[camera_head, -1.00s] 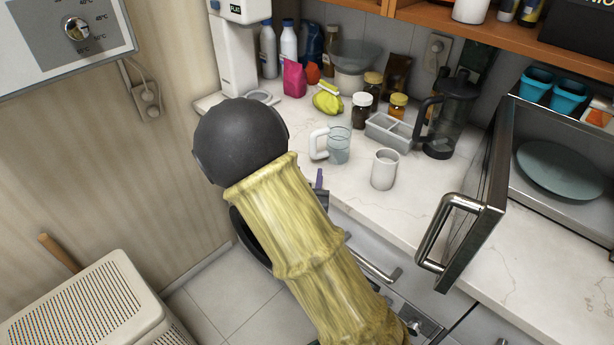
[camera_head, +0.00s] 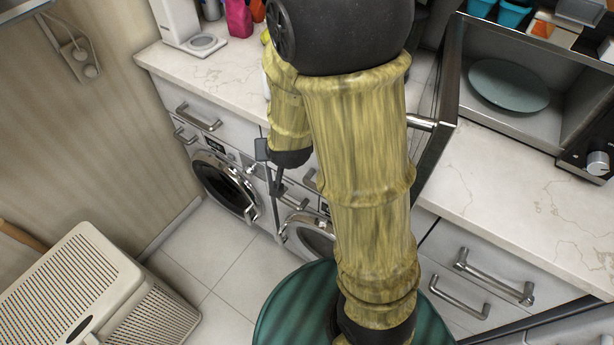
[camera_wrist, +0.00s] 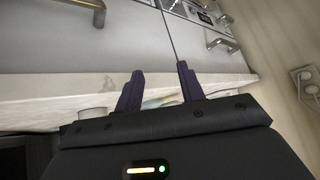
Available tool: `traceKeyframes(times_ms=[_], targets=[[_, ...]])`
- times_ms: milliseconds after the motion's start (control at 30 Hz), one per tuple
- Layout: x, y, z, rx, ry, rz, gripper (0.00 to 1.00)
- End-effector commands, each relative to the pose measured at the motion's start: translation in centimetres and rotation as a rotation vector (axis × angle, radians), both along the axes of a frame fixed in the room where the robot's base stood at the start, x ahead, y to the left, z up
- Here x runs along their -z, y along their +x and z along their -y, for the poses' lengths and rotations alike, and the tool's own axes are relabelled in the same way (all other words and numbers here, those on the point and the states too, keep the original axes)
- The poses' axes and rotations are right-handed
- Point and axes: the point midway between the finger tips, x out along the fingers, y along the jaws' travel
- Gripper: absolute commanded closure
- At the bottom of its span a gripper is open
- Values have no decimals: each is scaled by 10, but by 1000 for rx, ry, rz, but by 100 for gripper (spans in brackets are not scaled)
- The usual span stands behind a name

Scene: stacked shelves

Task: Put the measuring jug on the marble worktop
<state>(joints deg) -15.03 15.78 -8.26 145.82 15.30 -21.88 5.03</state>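The marble worktop (camera_head: 232,84) runs along the wall behind my arm; its pale front edge also shows in the wrist view (camera_wrist: 50,92). The measuring jug cannot be made out now; my arm covers that part of the worktop in the head view. My gripper (camera_head: 278,186) hangs in front of the drawers. In the wrist view its two dark fingers (camera_wrist: 160,88) are apart, with nothing clearly held between them. A small pale, coloured patch shows beyond the fingers, too hidden to name.
A white cup (camera_wrist: 92,113) shows beside the left finger. An open appliance door (camera_head: 437,130) stands right of my arm, near a plate (camera_head: 509,85). Drawer handles (camera_head: 198,118) stick out below the worktop. A laundry basket (camera_head: 100,295) stands at lower left.

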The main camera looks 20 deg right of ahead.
Motion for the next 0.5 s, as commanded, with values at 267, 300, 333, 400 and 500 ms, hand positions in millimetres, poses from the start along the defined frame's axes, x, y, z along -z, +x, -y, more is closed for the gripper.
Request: traceKeyframes(times_ms=[267,300,333,400,500], targets=[[-16,-74,15,-150,-13,-311,61],[-18,-85,18,-169,-22,-350,61],[-20,-92,21,-180,-29,-377,61],[-23,-107,25,-200,-43,-430,61],[-25,-117,27,-216,-55,-470,61]])
